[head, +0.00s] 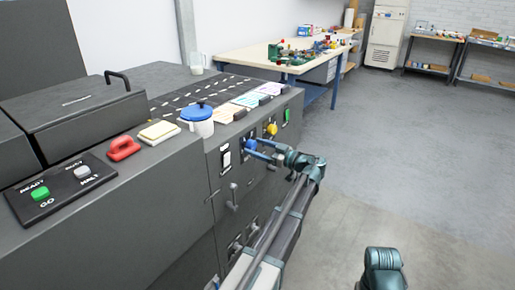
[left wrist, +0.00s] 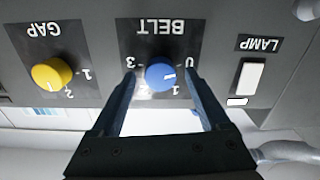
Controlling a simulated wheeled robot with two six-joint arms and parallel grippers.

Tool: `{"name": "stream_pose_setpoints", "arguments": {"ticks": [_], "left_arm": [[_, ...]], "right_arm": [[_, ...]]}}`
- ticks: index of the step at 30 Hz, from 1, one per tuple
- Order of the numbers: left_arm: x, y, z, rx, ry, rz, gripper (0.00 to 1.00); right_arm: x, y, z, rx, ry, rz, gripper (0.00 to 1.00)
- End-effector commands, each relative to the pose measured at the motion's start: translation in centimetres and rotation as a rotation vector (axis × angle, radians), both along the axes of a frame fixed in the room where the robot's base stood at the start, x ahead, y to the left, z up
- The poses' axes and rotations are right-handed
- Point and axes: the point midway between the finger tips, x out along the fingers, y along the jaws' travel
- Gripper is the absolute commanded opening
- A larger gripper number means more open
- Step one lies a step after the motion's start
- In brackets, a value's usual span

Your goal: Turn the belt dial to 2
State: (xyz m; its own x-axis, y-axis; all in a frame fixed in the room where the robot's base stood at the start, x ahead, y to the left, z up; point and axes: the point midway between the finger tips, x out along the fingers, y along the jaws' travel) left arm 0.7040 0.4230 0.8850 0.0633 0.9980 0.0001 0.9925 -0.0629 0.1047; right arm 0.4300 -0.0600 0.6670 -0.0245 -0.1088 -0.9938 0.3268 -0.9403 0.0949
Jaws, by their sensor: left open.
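The blue belt dial (left wrist: 160,77) sits under the upside-down BELT label in the left wrist view. Its white mark points to the picture's right, between 0 and 1 as far as I can tell. In the head view the dial (head: 250,145) shows on the machine's front panel. My left gripper (head: 262,150) is open, with one finger on each side of the dial; I see gaps between the fingers and the dial in the wrist view. My right gripper does not show; a teal part at the bottom of the head view seems to be my right arm.
Beside the belt dial are the yellow gap dial (left wrist: 52,74) and the white lamp switch (left wrist: 249,77). On the machine top stand a blue-lidded jar (head: 197,122) and a red handle-like block (head: 123,148). The floor to the right is clear.

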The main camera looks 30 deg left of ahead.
Motion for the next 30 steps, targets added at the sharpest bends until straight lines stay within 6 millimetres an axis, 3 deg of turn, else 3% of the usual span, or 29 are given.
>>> {"name": "stream_pose_setpoints", "arguments": {"ticks": [8, 21, 30], "left_arm": [[0.00, 0.12, 0.00, 0.000, 0.000, 0.000, 0.79], [0.00, 0.10, 0.00, 0.000, 0.000, 0.000, 0.02], [0.00, 0.10, -0.01, 0.002, 0.030, 0.001, 0.00]], "right_arm": [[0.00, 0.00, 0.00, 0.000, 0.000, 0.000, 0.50], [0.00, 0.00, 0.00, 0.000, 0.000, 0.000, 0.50], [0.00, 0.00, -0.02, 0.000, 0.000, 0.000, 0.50]]}}
